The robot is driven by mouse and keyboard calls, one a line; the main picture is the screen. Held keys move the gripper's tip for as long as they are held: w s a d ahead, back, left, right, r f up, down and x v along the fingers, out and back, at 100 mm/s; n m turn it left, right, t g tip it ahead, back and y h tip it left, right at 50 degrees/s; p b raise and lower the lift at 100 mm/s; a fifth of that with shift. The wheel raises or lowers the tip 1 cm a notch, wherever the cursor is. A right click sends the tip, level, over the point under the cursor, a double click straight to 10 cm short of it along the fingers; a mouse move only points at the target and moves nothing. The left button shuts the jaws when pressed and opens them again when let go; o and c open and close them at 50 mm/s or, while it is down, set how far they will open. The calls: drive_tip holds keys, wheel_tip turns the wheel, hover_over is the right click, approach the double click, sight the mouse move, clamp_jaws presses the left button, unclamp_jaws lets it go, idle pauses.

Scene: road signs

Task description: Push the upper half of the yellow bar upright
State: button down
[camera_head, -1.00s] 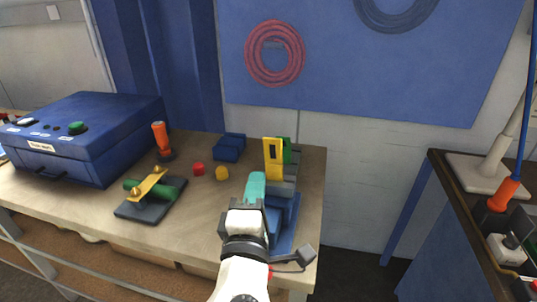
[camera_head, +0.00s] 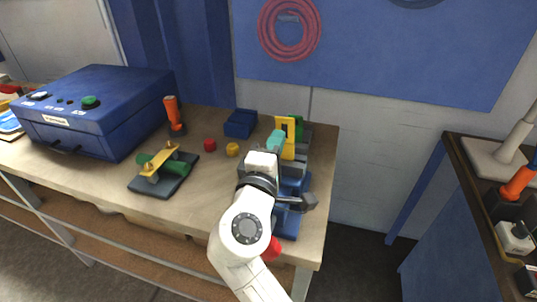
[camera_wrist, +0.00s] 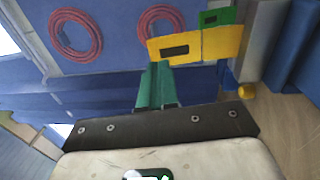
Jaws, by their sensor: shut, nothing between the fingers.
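A yellow bar (camera_head: 291,150) with a dark slot stands near the right end of the workbench. A green piece (camera_head: 299,129) shows behind it. My gripper (camera_head: 276,138) is shut and empty, its teal fingers close to the left of the bar's upper part in the head view. In the wrist view the fingertips (camera_wrist: 157,66) lie just under one end of the yellow bar (camera_wrist: 215,43), beside its slot. The green piece (camera_wrist: 217,17) shows above it. I cannot tell whether the fingers touch the bar.
A blue fixture (camera_head: 289,222) lies by my wrist at the bench's right edge. Red (camera_head: 210,145) and yellow (camera_head: 232,150) knobs, a blue block (camera_head: 240,123), an orange-handled tool (camera_head: 173,113) and a dark stand (camera_head: 180,182) with another yellow strip are to the left.

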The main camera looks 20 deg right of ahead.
sight(284, 123)
drive_tip(key=shift+p+x, duration=0.35)
drive_tip(key=shift+x, duration=1.3)
drive_tip(key=shift+w+d+r+b, duration=0.2)
drive_tip(key=shift+w+d+b, duration=0.15)
drive_tip(key=shift+w, duration=0.2)
